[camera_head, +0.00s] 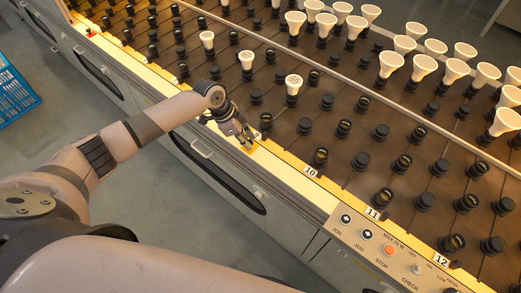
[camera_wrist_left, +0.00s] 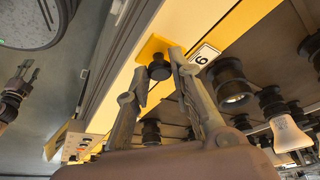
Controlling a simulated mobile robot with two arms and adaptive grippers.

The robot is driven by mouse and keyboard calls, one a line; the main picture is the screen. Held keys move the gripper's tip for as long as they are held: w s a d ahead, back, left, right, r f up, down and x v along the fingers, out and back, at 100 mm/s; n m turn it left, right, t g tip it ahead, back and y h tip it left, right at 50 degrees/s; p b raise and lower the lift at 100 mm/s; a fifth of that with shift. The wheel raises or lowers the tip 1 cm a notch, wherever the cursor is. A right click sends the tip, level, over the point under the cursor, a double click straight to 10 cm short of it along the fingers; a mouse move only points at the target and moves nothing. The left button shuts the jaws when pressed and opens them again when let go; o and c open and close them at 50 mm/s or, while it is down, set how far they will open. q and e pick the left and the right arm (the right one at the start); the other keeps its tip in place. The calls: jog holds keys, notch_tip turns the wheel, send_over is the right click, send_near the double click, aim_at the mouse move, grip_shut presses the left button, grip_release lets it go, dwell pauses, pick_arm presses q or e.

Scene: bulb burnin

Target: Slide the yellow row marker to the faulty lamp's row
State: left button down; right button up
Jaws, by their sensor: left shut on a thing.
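The yellow row marker (camera_head: 248,151) sits on the yellow rail along the rack's front edge, mostly hidden by my left gripper (camera_head: 243,140) in the head view. In the left wrist view, the marker (camera_wrist_left: 150,47) is a yellow plate with a black knob. My left gripper (camera_wrist_left: 165,75) has its fingers around that knob, beside a number label (camera_wrist_left: 205,57) that looks like 9 turned over. What seems to be my right gripper (camera_wrist_left: 22,78) shows small at the left edge of the wrist view, its jaws unclear. No lamp is clearly recognisable as faulty.
The row labels 10 (camera_head: 310,171), 11 (camera_head: 373,213) and 12 (camera_head: 441,260) run to the right along the rail. A control panel (camera_head: 390,250) lies in front of them. White lamps (camera_head: 293,84) and dark sockets fill the rack. A blue crate (camera_head: 12,90) stands at far left.

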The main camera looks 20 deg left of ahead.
pick_arm(q)
jog(key=shift+w+a, duration=0.3)
jog(key=shift+a, duration=0.45)
jog(key=c, duration=1.4)
grip_release()
jog(key=v, duration=1.2)
